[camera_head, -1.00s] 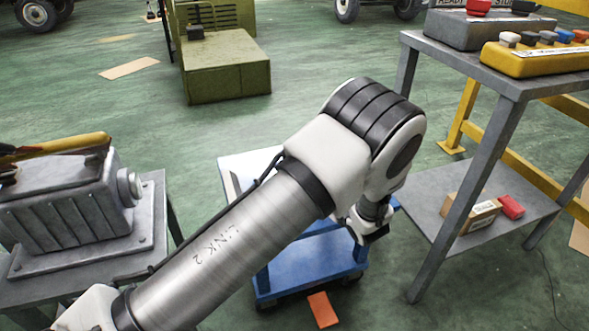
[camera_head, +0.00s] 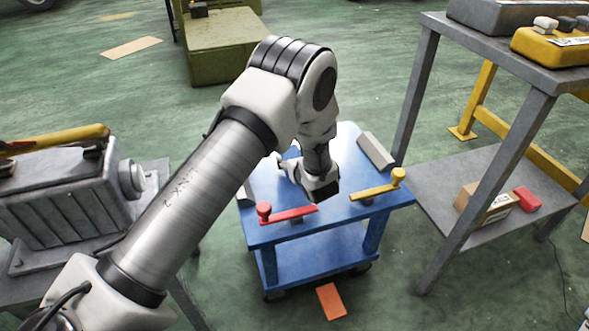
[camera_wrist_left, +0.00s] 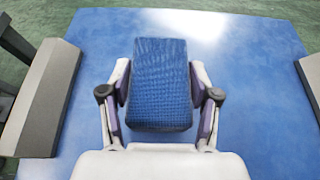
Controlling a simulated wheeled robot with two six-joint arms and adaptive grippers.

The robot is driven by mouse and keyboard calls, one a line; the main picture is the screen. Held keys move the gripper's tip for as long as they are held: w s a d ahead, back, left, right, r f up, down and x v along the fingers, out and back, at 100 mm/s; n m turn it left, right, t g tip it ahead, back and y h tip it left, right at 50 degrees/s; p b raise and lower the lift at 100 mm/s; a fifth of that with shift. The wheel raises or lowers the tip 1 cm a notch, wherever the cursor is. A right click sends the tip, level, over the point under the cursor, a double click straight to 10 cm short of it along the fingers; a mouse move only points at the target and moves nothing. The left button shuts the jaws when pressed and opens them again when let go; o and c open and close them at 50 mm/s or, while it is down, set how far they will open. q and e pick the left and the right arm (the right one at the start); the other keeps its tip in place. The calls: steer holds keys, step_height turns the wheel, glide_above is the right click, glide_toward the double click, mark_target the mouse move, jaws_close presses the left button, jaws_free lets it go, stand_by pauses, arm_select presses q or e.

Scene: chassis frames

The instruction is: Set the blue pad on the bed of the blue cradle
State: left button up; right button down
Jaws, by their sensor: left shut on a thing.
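The blue pad (camera_wrist_left: 160,82) is a textured block, held between the two fingers of my left gripper (camera_wrist_left: 160,98). In the head view my left gripper (camera_head: 290,165) is over the blue cradle (camera_head: 345,215), a blue cart-like stand with a flat top bed. Only a bit of the pad shows there, behind the gripper. In the left wrist view the pad lies over the bare blue bed (camera_wrist_left: 240,60), between two grey side blocks. I cannot tell whether the pad touches the bed. My right gripper is not in view.
A grey side block (camera_head: 376,150) stands on the bed's right side. A red lever (camera_head: 288,213) and a yellow lever (camera_head: 378,189) sit along the near edge. A grey shelf table (camera_head: 480,190) stands close on the right, a grey machine (camera_head: 70,205) on the left.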

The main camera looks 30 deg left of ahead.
arm_select(q)
step_height(320, 180, down, 3)
steer(key=shift+r+b, duration=0.1)
steer(key=shift+b, duration=0.25)
steer(key=shift+f, duration=0.25)
steer(key=o, duration=1.2)
steer(key=shift+c, duration=0.2)
steer(key=shift+r, duration=0.1)
